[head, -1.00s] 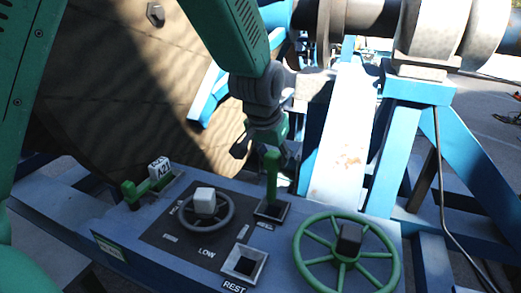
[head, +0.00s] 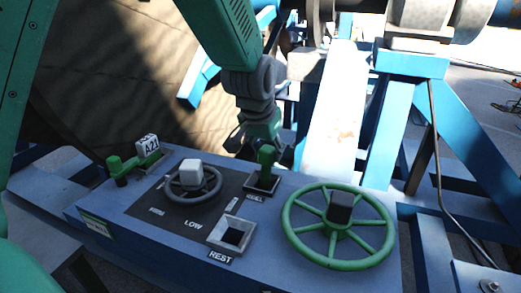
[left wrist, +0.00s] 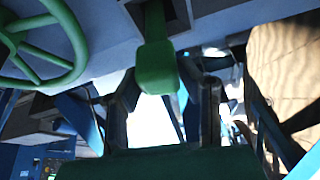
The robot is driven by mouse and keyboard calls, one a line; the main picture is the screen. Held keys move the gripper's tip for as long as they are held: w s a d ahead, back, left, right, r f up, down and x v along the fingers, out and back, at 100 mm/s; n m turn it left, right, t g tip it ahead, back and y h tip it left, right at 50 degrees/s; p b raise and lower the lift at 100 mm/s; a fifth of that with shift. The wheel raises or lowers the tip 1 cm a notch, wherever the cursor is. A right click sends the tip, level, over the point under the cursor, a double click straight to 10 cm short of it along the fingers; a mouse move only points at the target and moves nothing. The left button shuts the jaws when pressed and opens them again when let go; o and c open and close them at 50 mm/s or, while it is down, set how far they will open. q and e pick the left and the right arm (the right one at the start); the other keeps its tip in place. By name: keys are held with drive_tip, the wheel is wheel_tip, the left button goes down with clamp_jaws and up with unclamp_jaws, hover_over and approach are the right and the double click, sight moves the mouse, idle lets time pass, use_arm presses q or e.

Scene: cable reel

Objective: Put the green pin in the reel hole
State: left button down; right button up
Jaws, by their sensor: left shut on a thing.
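The green pin (head: 265,160) stands upright in the square hole (head: 262,187) at the back of the grey-blue panel, behind the white-topped wheel's right side. Its lower part is hidden inside the hole's frame. My left gripper (head: 256,147) is at the pin from behind, shut on its upper part. In the left wrist view the pin (left wrist: 156,68) runs from the square socket down between the two dark fingers (left wrist: 163,100). A second square hole (head: 232,236), labelled REST, is empty. My right gripper is not in view.
A large green handwheel (head: 340,262) is at the panel's right and a small grey wheel (head: 192,195) at its middle. A green handle (head: 130,168) with an A21 tag stands at the left. Blue beams (head: 375,160) and the big reel (head: 100,80) rise behind.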

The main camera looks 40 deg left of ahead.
sight(266, 168)
use_arm(q)
drive_tip(key=shift+d+f+b, duration=0.55)
drive_tip(key=shift+f, duration=0.05)
drive_tip(key=a+f, duration=0.1)
drive_tip(key=a, duration=0.1)
drive_tip(key=a+f+b, duration=0.1)
drive_tip(key=f, duration=0.1)
drive_tip(key=shift+a, duration=0.35)
drive_tip(key=shift+a+f, duration=0.1)
drive_tip(key=shift+f, duration=0.1)
drive_tip(key=shift+d+f, duration=0.25)
drive_tip(key=shift+d, duration=1)
drive_tip(key=shift+s+a+f, duration=0.1)
drive_tip(key=shift+a+f, duration=0.1)
drive_tip(key=shift+a, duration=0.35)
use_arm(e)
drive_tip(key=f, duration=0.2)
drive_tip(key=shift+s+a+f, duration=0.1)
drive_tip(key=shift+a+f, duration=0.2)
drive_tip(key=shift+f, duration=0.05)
